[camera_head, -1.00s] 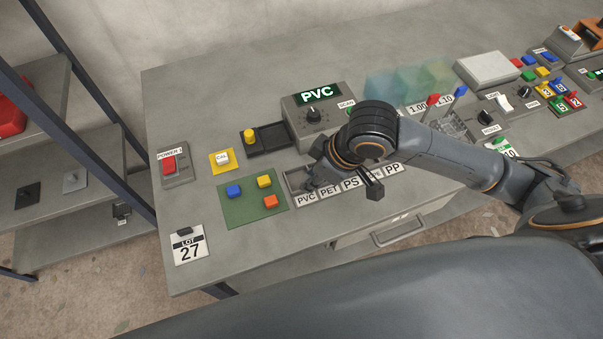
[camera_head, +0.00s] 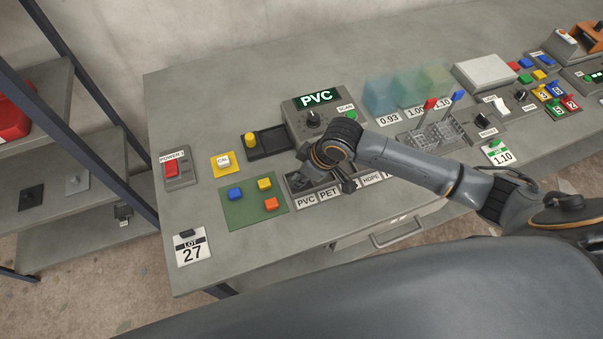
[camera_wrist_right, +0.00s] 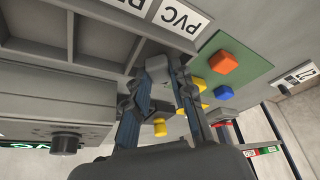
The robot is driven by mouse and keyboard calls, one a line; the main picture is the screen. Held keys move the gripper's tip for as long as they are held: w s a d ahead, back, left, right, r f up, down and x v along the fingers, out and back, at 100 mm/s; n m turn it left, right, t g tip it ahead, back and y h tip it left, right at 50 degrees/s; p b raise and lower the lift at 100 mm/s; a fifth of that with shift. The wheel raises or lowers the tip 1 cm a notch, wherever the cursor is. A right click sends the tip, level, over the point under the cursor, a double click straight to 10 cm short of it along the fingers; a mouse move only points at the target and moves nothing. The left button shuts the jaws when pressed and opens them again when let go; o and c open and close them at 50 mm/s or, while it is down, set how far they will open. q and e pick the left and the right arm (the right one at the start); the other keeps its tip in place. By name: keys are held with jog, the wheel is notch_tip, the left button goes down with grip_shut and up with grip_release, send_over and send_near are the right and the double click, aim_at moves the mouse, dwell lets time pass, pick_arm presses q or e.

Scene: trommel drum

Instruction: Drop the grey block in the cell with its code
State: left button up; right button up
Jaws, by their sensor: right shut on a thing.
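My right gripper (camera_head: 308,172) is low over the left end of the row of labelled cells. In the right wrist view, its fingers are shut on the grey block (camera_wrist_right: 158,68). The block is beside the cell row (camera_wrist_right: 105,45), near the cell with the PVC label (camera_wrist_right: 180,17); I cannot tell its exact height or whether it is over that cell. The scanner (camera_head: 313,116) shows PVC on its lit display. In the head view the block is hidden by my wrist. My left gripper is not in view.
A green mat (camera_head: 242,213) with blue, yellow and orange blocks lies left of the cells. A black tray (camera_head: 268,141) with a yellow knob stands behind. Clear tanks (camera_head: 405,92) and levers stand to the right. A LOT 27 card (camera_head: 192,247) lies front left.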

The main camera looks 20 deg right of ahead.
jog(key=shift+f, duration=0.1)
jog(key=shift+f, duration=0.4)
jog(key=shift+f, duration=0.1)
jog(key=o, duration=0.6)
jog(key=shift+r, duration=0.3)
jog(key=v, duration=1.2)
jog(key=shift+r, duration=0.4)
